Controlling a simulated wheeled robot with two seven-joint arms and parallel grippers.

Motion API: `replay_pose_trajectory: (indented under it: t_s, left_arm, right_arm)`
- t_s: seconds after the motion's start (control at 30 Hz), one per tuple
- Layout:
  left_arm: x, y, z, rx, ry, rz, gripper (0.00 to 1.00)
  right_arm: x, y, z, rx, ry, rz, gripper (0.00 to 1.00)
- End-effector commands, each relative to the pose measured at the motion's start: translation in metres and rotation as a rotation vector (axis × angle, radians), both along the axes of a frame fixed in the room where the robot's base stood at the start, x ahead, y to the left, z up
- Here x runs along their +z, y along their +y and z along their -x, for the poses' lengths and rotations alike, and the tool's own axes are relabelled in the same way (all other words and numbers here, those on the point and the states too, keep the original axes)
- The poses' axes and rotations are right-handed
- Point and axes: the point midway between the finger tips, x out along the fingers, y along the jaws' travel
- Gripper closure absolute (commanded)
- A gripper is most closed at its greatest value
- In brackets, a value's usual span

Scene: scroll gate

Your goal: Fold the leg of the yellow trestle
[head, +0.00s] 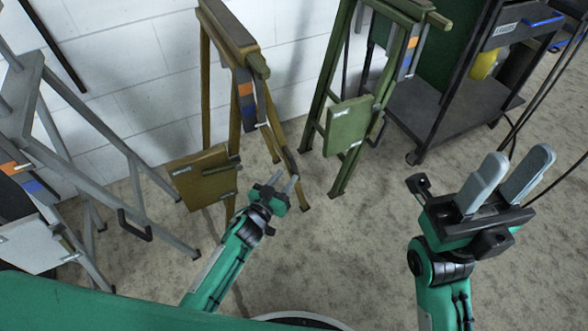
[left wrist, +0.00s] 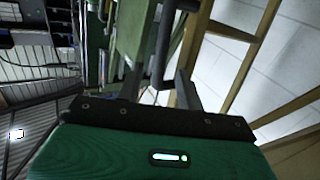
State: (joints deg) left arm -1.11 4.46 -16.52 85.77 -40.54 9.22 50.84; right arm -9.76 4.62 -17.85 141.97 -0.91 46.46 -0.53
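The yellow trestle (head: 230,38), a dull brownish yellow, stands against the white wall left of centre in the head view. Its leg, reaching down to the right (head: 303,200), carries a dark handle (head: 290,160). A square yellow plate (head: 198,180) hangs at its left. My left gripper (head: 279,182) is open, close in front of the leg's lower part and just below the handle. In the left wrist view a dark bar (left wrist: 158,72) appears between the spread fingers; contact cannot be told. The trestle's yellow frame (left wrist: 242,70) shows to the right. My right gripper (head: 508,175) is open and empty, far right.
A green trestle (head: 350,122) stands close to the right of the yellow one. A grey trestle (head: 75,150) stands at left. A dark shelf cart (head: 450,105) stands at back right. The speckled floor (head: 350,250) between my arms is clear.

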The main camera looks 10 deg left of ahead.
Motion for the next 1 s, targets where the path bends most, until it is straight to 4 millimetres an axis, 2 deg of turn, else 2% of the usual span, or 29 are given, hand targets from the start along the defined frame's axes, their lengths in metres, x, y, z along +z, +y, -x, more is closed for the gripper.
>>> replay_pose_trajectory:
  t_s: [0.1, 0.3, 0.5, 0.77, 0.97, 1.0]
  left_arm:
    - [-0.002, -0.009, -0.021, -0.001, -0.003, -0.001, 0.63]
    - [-0.002, -0.019, -0.045, 0.000, 0.000, 0.000, 0.63]
    - [-0.001, -0.023, -0.054, 0.000, 0.001, -0.001, 0.63]
    - [0.000, -0.023, -0.055, 0.000, 0.001, -0.001, 0.63]
    - [0.000, -0.023, -0.055, 0.000, 0.001, -0.001, 1.00]
    - [0.000, -0.023, -0.055, 0.000, 0.001, -0.001, 1.00]
  right_arm:
    - [-0.002, 0.000, 0.002, 0.000, -0.022, -0.003, 0.64]
    - [0.000, 0.000, 0.003, 0.001, -0.043, -0.005, 0.64]
    - [0.004, -0.001, 0.006, 0.003, -0.059, -0.007, 0.64]
    - [0.008, 0.000, 0.008, 0.004, -0.072, -0.007, 0.64]
    - [0.006, 0.000, 0.007, 0.004, -0.067, -0.006, 0.64]
    - [0.006, 0.000, 0.006, 0.005, -0.065, -0.007, 0.64]
